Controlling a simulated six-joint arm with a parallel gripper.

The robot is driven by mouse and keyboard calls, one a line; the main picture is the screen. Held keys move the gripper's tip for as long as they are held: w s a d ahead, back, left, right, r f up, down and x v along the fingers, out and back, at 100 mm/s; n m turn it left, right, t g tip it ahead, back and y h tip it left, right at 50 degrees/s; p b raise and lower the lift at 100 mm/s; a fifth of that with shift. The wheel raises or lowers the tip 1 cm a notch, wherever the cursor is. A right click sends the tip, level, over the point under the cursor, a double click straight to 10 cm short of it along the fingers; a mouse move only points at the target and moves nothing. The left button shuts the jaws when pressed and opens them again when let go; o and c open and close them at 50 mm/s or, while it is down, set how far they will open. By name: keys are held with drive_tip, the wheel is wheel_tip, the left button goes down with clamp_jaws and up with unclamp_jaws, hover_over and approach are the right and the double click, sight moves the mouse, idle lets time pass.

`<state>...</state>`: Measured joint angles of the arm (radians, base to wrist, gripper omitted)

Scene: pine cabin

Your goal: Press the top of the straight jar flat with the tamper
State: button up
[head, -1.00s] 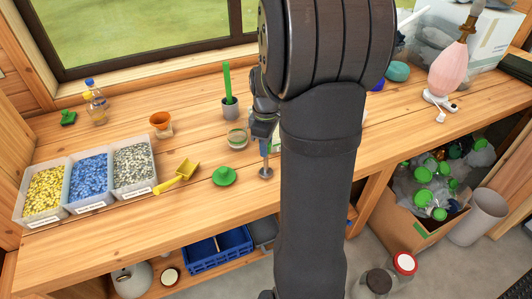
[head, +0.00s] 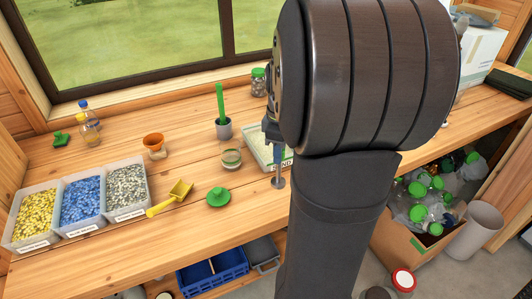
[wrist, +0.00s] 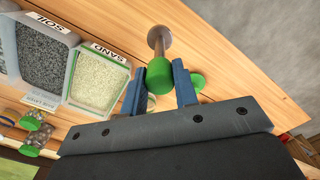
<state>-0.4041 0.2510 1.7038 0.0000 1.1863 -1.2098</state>
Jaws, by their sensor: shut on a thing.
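My gripper (wrist: 160,88) is shut on the tamper, with its blue fingers around the green handle (wrist: 159,77). The tamper's round metal foot (head: 279,183) points down in the head view, to the right of and nearer than the straight jar. The foot also shows at the top of the wrist view (wrist: 158,38). The straight jar (head: 231,155) is clear glass with pale contents and stands open and upright on the bench, apart from the tamper. The surface of its contents is too small to judge. A green lid (head: 218,197) lies in front of it.
A sand tray (head: 262,148) stands behind the tamper, partly hidden by my arm. A grey cup with a green-handled tool (head: 222,128), an orange funnel (head: 153,141) and a yellow scoop (head: 170,197) stand or lie nearby. Three filled bins (head: 84,233) are at left.

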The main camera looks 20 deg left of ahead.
drive_tip(key=d+r, duration=0.3)
drive_tip(key=d, duration=0.2)
drive_tip(key=w+a+r+n, duration=0.3)
drive_tip(key=w+a, duration=0.4)
drive_tip(key=a, duration=0.4)
drive_tip(key=w+a+r+n, duration=0.1)
drive_tip(key=w+a+n, duration=0.1)
drive_tip(key=a, duration=1.2)
drive_tip(key=shift+w+a+f, duration=0.1)
drive_tip(key=shift+f, duration=1.35)
drive_tip(key=shift+w+f, duration=0.1)
drive_tip(key=shift+f, duration=1.35)
drive_tip(key=shift+f, duration=1.15)
drive_tip(key=shift+f, duration=1)
